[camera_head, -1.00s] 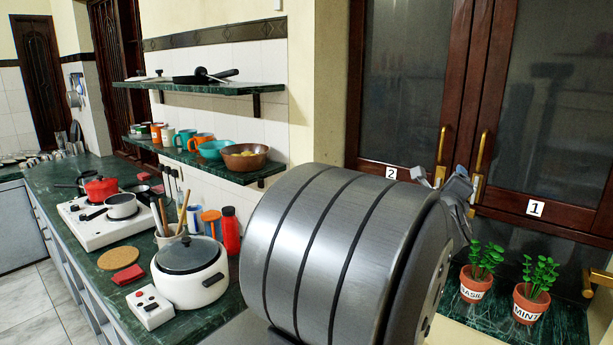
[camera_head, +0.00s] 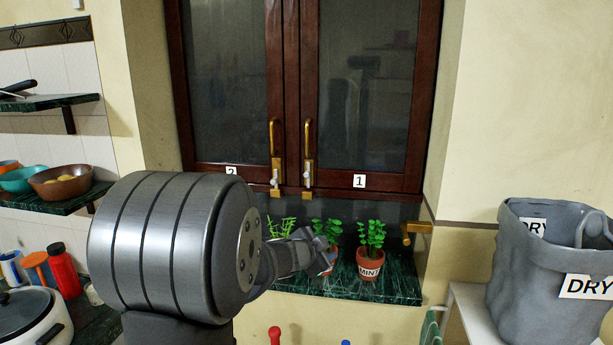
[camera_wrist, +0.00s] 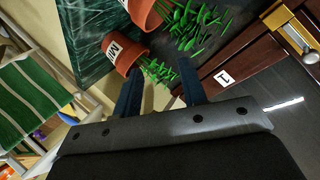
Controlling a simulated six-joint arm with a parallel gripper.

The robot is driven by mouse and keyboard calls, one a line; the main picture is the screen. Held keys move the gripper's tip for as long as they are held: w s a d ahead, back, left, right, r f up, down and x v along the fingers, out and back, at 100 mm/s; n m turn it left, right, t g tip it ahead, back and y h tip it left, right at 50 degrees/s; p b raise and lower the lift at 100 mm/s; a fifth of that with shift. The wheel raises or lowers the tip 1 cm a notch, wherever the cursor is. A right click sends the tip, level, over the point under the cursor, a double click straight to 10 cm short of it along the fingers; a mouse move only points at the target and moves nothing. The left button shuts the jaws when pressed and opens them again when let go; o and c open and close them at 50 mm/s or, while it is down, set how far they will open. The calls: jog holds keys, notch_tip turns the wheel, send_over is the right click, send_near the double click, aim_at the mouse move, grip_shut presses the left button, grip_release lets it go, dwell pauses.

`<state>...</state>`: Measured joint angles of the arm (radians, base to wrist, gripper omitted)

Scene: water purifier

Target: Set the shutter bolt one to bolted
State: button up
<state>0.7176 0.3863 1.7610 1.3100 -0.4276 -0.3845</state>
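The right shutter (camera_head: 366,90), marked with label 1 (camera_head: 359,181), has a brass bolt (camera_head: 308,174) with a silver knob at its lower inner edge. Whether its rod sits in the piece below is too small to tell. The left shutter (camera_head: 232,80) has a similar bolt (camera_head: 276,177) beside it. Both shutters look closed. My gripper (camera_head: 328,262) is below and slightly right of these bolts in the picture, by the plants. In the wrist view my gripper (camera_wrist: 160,90) has its two fingers apart with nothing held. Brass bolt hardware (camera_wrist: 297,36) shows there at upper right.
Potted plants stand on the green marble sill (camera_head: 400,285), including the mint pot (camera_head: 369,264), close to my fingers. A brass handle (camera_head: 418,228) sticks out right of the sill. A grey DRY bag (camera_head: 545,265) stands further right. A striped cloth (camera_wrist: 35,95) hangs at left in the wrist view.

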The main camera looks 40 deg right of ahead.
jog(key=d+r+n+h, duration=0.1)
jog(key=n+h, duration=0.1)
jog(key=n+t+h, duration=0.2)
jog(key=n+t, duration=0.8)
jog(key=n, duration=0.2)
send_near(306, 176)
jog(key=shift+t, duration=0.3)
jog(key=x, duration=1)
jog(key=shift+w+d, duration=0.25)
jog(key=shift+d, duration=0.15)
jog(key=shift+c, duration=0.4)
grip_shut()
